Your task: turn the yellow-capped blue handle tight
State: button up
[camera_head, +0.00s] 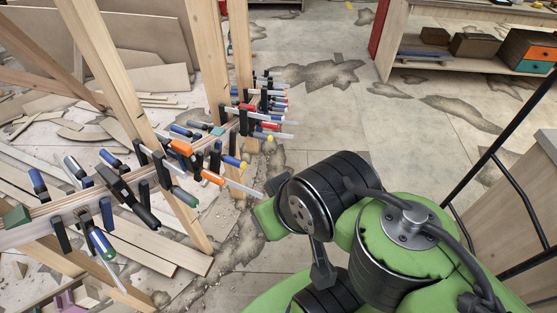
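Another, smaller yellowish end (270,125) shows farther along the row. My green and black arm is to the right of the handle, with a visible gap between them. I cannot make out the gripper's fingers, and no handle is visibly held.
Wooden posts (206,60) rise through the row of clamps. Other blue, orange, red and green handles crowd both sides. Loose boards (150,250) lie on the floor at left. A shelf with boxes (475,45) stands at the back right. The cracked floor between is open.

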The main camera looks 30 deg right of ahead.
aim_at(232, 161)
jog(key=z, duration=0.35)
jog(key=i+j+u, duration=0.35)
jog(key=i+j, duration=0.45)
